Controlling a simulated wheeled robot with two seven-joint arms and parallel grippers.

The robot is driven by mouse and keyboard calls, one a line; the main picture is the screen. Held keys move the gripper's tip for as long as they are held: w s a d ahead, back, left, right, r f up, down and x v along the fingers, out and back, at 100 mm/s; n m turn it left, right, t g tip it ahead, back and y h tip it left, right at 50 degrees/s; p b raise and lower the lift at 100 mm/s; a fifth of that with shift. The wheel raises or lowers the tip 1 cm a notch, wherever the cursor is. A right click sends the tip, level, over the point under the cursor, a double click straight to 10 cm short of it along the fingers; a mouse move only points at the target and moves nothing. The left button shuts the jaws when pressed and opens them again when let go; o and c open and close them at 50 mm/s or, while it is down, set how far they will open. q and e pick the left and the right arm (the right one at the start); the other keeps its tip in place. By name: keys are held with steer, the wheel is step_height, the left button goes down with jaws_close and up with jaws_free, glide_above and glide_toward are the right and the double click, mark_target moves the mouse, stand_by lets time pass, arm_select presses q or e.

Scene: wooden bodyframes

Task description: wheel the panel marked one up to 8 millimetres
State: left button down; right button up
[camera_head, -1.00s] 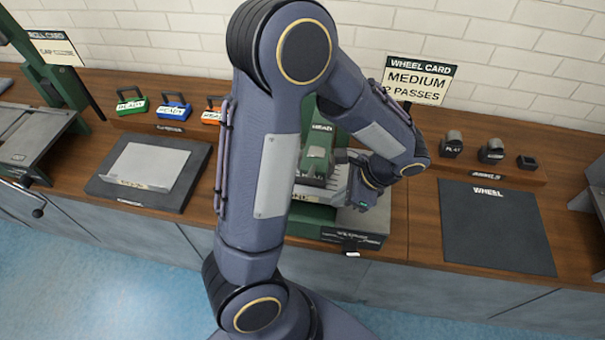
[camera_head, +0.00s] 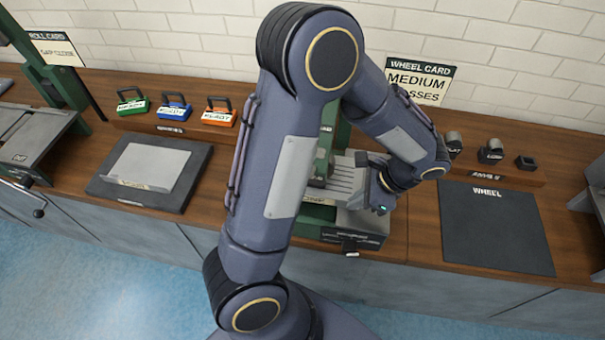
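A pale sheet panel (camera_head: 152,165) lies on a dark pad at the left; the small label on its front edge is too small to read. A green wheeling machine (camera_head: 326,150) stands mid-bench, largely hidden behind my arm. A grey ribbed metal surface (camera_head: 346,178) shows at its bed; I cannot tell whether it is a panel or part of the machine. My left gripper (camera_head: 372,180) is over the right side of this bed, beside the ribbed surface. Its fingers are partly hidden, so its opening and any grip are unclear. My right gripper is not in view.
A wheel card (camera_head: 420,80) reading "MEDIUM" stands behind the machine. An empty dark mat (camera_head: 495,228) marked "WHEEL" lies at right, with several dark anvil blocks (camera_head: 490,151) behind it. Green, blue and orange handled blocks (camera_head: 173,107) stand at back left, near a roll card (camera_head: 56,48).

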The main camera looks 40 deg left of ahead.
arm_select(q)
steer(key=shift+w+d, duration=0.4)
steer(key=shift+d, duration=0.3)
steer(key=shift+w+d, duration=0.4)
steer(key=shift+d, duration=0.25)
steer(key=c, duration=1)
jaws_free()
steer(key=shift+c, duration=0.2)
steer(key=shift+d, duration=0.1)
steer(key=shift+w+d+p, duration=0.3)
steer(key=shift+w+d, duration=0.35)
steer(key=shift+d, duration=0.35)
steer(key=shift+w+d+p, duration=0.25)
steer(key=shift+w+d, duration=0.4)
steer(key=shift+d, duration=0.35)
steer(key=shift+r, duration=0.15)
step_height(320, 180, up, 7)
steer(key=p, duration=0.5)
